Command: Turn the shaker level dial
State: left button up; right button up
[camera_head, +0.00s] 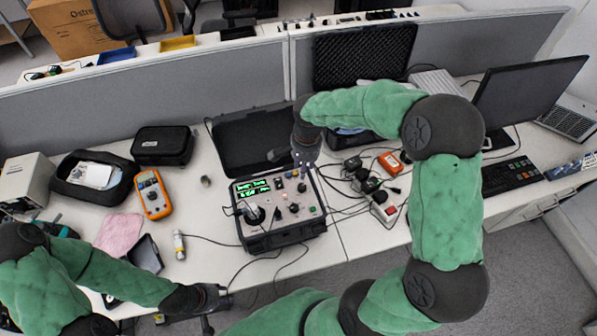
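The shaker unit (283,235) is an open black case on the desk. Its grey panel carries a green-lit display (252,187), several dark knobs and a round shaker part (254,213) at the lower left. A dark dial (302,187) is at the panel's upper right, just below my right gripper (304,166). My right gripper points down over the panel's top edge; its fingertips are small, and I cannot tell whether they touch the dial or are closed. My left gripper (218,309) is low at the desk's front edge, away from the case, with its fingers seemingly apart and empty.
An orange multimeter (153,194), a black pouch (163,145) and a pink cloth (119,234) lie left of the case. Cables, small black boxes and an orange device (390,163) lie to its right. A monitor (525,88) stands far right. A grey partition runs behind.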

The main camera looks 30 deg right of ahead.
aim_at(302, 186)
notch_tip(302, 186, down, 10)
jog(key=shift+a+f+b, duration=0.15)
jog(key=shift+b, duration=0.55)
grip_shut()
